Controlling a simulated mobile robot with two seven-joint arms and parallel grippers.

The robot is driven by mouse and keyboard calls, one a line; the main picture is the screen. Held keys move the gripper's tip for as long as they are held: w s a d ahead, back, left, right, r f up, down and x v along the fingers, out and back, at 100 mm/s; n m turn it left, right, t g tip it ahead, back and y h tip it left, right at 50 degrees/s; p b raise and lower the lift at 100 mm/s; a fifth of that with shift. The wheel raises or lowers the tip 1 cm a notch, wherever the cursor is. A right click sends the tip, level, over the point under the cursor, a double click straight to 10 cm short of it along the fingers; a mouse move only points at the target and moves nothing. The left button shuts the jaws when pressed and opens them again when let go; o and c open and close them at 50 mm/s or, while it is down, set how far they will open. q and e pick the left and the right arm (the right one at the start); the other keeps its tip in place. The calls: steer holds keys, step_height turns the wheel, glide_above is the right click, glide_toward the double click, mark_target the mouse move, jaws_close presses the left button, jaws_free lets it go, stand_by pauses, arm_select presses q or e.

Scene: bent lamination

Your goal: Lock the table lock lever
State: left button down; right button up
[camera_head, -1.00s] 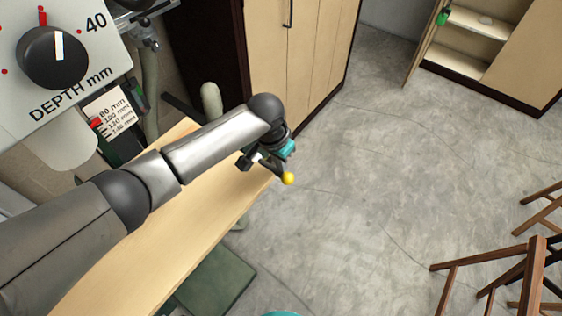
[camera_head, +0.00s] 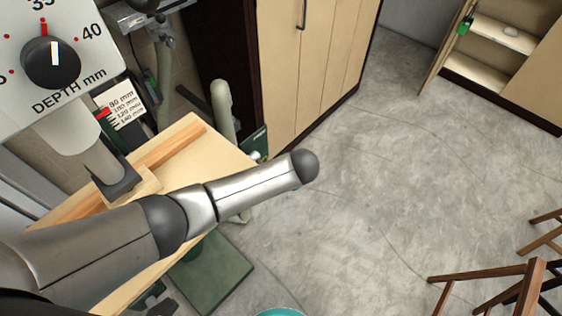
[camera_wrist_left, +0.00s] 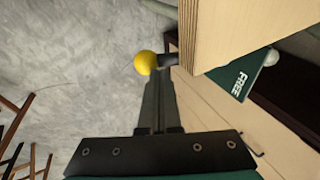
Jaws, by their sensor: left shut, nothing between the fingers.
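The lock lever shows in the left wrist view as a yellow ball knob (camera_wrist_left: 145,63) on a short dark rod beside the wooden table edge (camera_wrist_left: 190,38). My left gripper (camera_wrist_left: 157,85) is shut and empty. Its fingertips are just below the yellow knob in that picture; I cannot tell whether they touch it. A green plate (camera_wrist_left: 240,82) reading "FREE" is to the right, beyond the table edge. In the head view the table (camera_head: 213,152) lies under my left arm, which hides the gripper and the lever. My right gripper is not in view.
The machine's depth dial panel (camera_head: 70,80) is at the upper left in the head view. A wooden fence strip (camera_head: 172,146) lies on the table. A cabinet (camera_head: 310,60) stands behind, and wooden stools (camera_head: 500,275) at the lower right. The floor between is clear.

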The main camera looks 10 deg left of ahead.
arm_select(q)
step_height(320, 180, down, 2)
steer(key=shift+s+a+f+t+y+b, duration=0.1)
steer(key=shift+f+t+y+b, duration=0.05)
steer(key=shift+t+y+b, duration=0.55)
steer(key=shift+a+f+b, duration=0.2)
steer(key=shift+f+b, duration=0.2)
steer(key=shift+f, duration=0.45)
steer(key=shift+b+x, duration=0.4)
steer(key=shift+x, duration=0.4)
